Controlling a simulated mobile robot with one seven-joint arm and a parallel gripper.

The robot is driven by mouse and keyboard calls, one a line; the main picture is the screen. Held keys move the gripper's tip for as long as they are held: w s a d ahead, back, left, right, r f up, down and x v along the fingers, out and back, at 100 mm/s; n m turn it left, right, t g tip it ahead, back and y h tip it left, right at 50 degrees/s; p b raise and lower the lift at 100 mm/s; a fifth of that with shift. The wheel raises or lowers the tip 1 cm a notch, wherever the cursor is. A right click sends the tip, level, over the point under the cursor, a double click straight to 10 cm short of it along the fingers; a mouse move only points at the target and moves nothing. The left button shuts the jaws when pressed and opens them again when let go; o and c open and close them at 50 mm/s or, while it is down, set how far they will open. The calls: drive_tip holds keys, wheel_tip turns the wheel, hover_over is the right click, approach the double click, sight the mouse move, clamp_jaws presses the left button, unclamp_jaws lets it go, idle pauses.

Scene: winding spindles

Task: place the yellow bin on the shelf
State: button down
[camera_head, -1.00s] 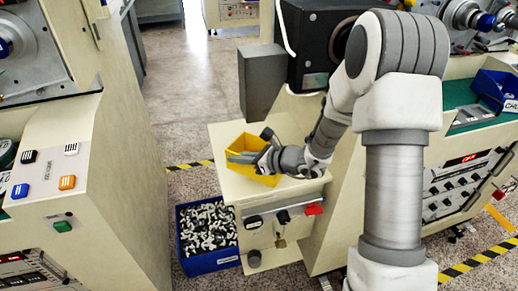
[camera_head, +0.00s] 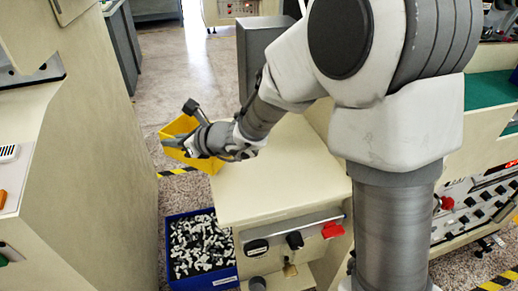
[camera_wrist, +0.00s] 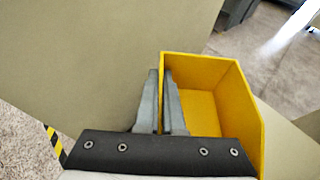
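The yellow bin (camera_head: 180,126) is held off the left edge of the beige cabinet top (camera_head: 285,180), partly covered by my gripper (camera_head: 173,143). In the wrist view the yellow bin (camera_wrist: 203,75) looks open and empty, as far as its inside shows. My gripper (camera_wrist: 161,78) has its two grey fingers close together on either side of the bin's left wall, one outside and one inside. The near part of the bin is hidden behind the gripper's dark body. I cannot tell which surface is the shelf.
A blue crate (camera_head: 202,250) full of small black and white parts stands on the floor, left of the cabinet. A beige machine (camera_head: 85,170) stands at the left. Open floor (camera_head: 165,75) lies between the machines. The cabinet top is clear.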

drive_tip(key=w+d, duration=0.1)
drive_tip(key=d, duration=0.4)
drive_tip(key=w+d, duration=0.1)
drive_tip(key=d, duration=0.5)
drive_tip(key=w+d, duration=0.1)
drive_tip(key=d, duration=0.5)
drive_tip(key=shift+w+d, duration=0.15)
drive_tip(key=shift+w, duration=0.05)
drive_tip(key=shift+f+b, duration=0.95)
drive_tip(key=shift+f, duration=0.8)
drive_tip(key=shift+f, duration=0.2)
drive_tip(key=c, duration=1)
unclamp_jaws()
drive_tip(key=shift+c, duration=0.2)
drive_tip(key=shift+r, duration=0.1)
